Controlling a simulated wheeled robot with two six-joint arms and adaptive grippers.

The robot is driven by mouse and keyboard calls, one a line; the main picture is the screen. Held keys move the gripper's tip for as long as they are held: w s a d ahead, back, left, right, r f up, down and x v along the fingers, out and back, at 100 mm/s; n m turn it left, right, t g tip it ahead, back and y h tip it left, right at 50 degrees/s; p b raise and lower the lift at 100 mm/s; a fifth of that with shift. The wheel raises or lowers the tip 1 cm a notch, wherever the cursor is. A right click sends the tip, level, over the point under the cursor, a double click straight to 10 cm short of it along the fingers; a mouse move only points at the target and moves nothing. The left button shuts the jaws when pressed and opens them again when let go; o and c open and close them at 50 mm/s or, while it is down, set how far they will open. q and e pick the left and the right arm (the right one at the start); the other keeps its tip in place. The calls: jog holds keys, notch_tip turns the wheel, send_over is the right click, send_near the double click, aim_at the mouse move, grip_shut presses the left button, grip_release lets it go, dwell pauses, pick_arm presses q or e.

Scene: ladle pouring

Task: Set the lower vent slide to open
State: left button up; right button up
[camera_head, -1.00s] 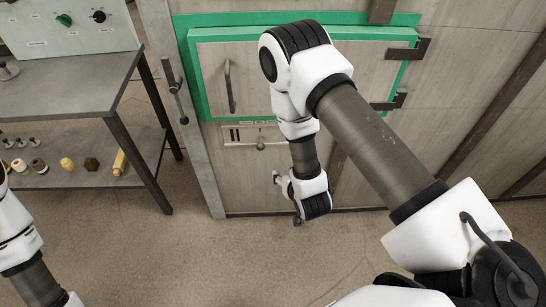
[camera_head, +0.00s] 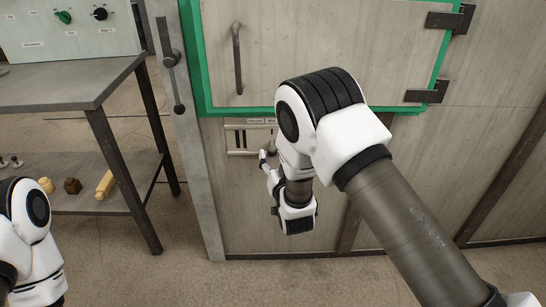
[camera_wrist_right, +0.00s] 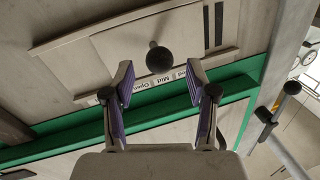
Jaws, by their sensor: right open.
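The lower vent slide (camera_head: 250,137) is a pale panel with dark slots, low on the wall under the green-framed door. Its round dark knob (camera_head: 271,151) sits right of the slots in the head view, partly hidden by my right arm. In the right wrist view the knob (camera_wrist_right: 159,58) is a black ball on a short stem. My left gripper is out of view.
A grey door (camera_head: 310,55) with a vertical handle (camera_head: 238,60) and green frame (camera_head: 205,100) is above the vent. A lever (camera_head: 172,60) is on the post to the left. A metal table (camera_head: 60,85) with a lower shelf stands at left. Floor is clear in front.

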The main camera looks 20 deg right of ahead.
aim_at(273, 154)
jog(key=w, duration=0.3)
jog(key=shift+w+d, duration=0.2)
jog(key=shift+w, duration=0.05)
grip_shut()
jog(key=d, duration=0.2)
jog(key=s+d, duration=0.1)
jog(key=d, duration=0.1)
jog(key=shift+s, duration=0.1)
jog(key=shift+c, duration=2.1)
grip_release()
jog(key=o, duration=0.4)
jog(key=shift+d, duration=0.25)
